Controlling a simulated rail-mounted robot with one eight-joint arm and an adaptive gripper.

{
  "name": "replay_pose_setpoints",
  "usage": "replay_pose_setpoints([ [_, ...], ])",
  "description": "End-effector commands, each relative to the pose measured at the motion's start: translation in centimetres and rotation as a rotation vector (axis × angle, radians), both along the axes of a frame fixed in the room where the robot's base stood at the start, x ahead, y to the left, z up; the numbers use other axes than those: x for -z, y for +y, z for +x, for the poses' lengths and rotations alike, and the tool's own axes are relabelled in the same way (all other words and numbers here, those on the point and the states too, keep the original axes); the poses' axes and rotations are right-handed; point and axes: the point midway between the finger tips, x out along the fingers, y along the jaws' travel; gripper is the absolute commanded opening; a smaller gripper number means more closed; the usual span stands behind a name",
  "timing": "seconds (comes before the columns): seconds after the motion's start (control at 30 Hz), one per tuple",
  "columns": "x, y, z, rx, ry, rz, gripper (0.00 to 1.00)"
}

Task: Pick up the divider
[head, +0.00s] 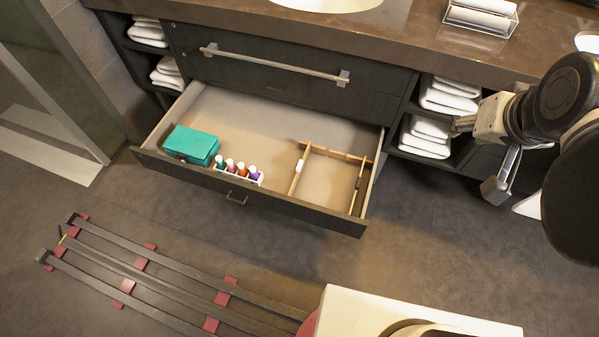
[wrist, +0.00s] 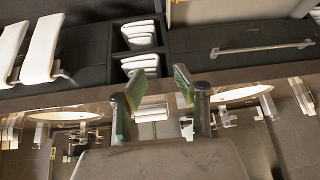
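The divider (head: 296,175) is a light wooden frame with thin slats, in the right part of the open drawer (head: 250,107) in the head view. One slat runs across the back, with others running toward the drawer front. I cannot make out the divider in the wrist view. My gripper (wrist: 158,80) is open in the wrist view, its two green-padded fingers apart with nothing between them. In the head view my arm is at the right edge, by the towel shelves, well to the right of the divider and apart from it. Its fingertips are hard to make out there.
A teal box (head: 192,145) and a row of small coloured bottles (head: 240,170) stand in the drawer left of the divider. Folded towels (head: 428,135) fill shelves to its right. A closed drawer with a bar handle (head: 275,66) and the brown countertop (head: 400,40) are above.

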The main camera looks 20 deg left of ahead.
Motion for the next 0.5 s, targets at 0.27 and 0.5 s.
replay_pose_setpoints([
  [0.27,2.4,3.6,5.3,-0.004,0.090,0.038,0.29],
  [0.5,5.5,7.3,9.7,-0.002,0.168,0.059,0.29],
])
